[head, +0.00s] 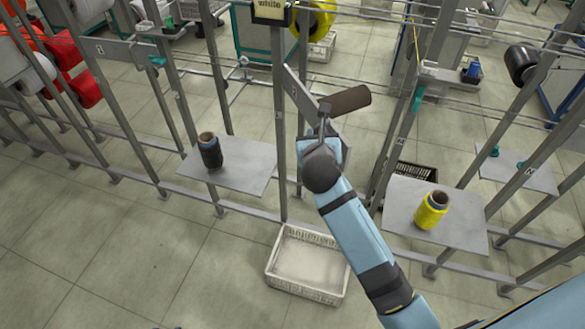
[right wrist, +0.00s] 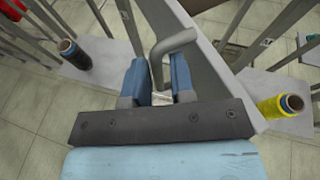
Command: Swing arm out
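The swing arm (head: 303,97) is a grey bar on a machine frame in the middle of the head view. A dark brown cylinder (head: 349,100) sticks out to the right near its end. A grey bent handle (right wrist: 180,43) is on the swing arm, which also shows in the right wrist view (right wrist: 207,70). My right gripper (head: 322,140) is at this handle. In the right wrist view its two blue fingers (right wrist: 161,82) stand on either side of the handle's lower part, with a narrow gap. Whether they press on it is unclear. My left gripper is out of view.
A dark bobbin (head: 210,151) stands on a grey shelf (head: 252,164) to the left. A yellow bobbin (head: 431,210) stands on another shelf (head: 462,222) to the right. An empty white crate (head: 306,287) is on the floor below. Upright posts (head: 280,130) stand close to my right gripper.

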